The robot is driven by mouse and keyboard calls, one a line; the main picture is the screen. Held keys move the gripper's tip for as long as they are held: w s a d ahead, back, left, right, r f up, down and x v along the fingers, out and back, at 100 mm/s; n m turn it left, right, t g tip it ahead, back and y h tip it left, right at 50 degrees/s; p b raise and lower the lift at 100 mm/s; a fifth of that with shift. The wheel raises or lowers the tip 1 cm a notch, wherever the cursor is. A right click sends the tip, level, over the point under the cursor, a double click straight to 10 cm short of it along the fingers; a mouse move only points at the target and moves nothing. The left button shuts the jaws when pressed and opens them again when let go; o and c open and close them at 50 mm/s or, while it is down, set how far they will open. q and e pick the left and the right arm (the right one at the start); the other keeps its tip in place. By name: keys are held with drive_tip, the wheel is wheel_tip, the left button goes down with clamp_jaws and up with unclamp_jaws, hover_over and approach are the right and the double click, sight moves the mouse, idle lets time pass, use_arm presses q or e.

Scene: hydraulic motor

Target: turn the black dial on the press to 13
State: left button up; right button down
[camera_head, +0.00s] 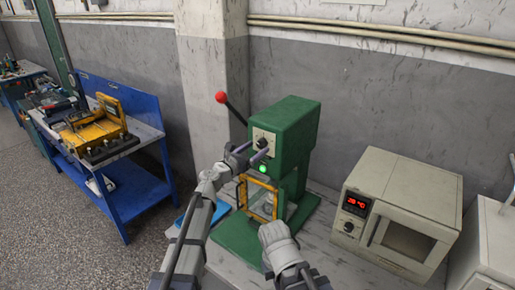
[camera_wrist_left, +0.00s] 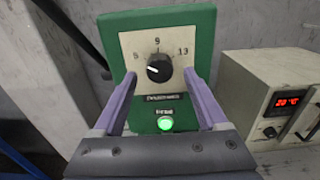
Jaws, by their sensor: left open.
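The green press (camera_head: 285,125) stands on the bench against the wall. The black dial (camera_wrist_left: 159,68) sits on its pale face plate, marked 9 at the top and 13 at the right, with another mark at the left. The dial's white line points left and slightly up. The dial also shows in the head view (camera_head: 262,143). My left gripper (camera_wrist_left: 160,78) is open, with one purple finger on each side of the dial and visible gaps between. In the head view my left gripper (camera_head: 252,151) is in front of the plate. My right gripper's fingers do not show.
A lit green button (camera_wrist_left: 165,123) is below the dial. A red-knobbed lever (camera_head: 221,97) rises left of the press. A yellow-framed guard (camera_head: 259,198) is below the dial. A beige oven (camera_head: 400,205) with a red display stands to the right. A blue workbench (camera_head: 120,165) is at left.

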use_arm(q)
drive_tip(key=shift+x, duration=0.8)
drive_tip(key=shift+c, duration=0.2)
clamp_jaws()
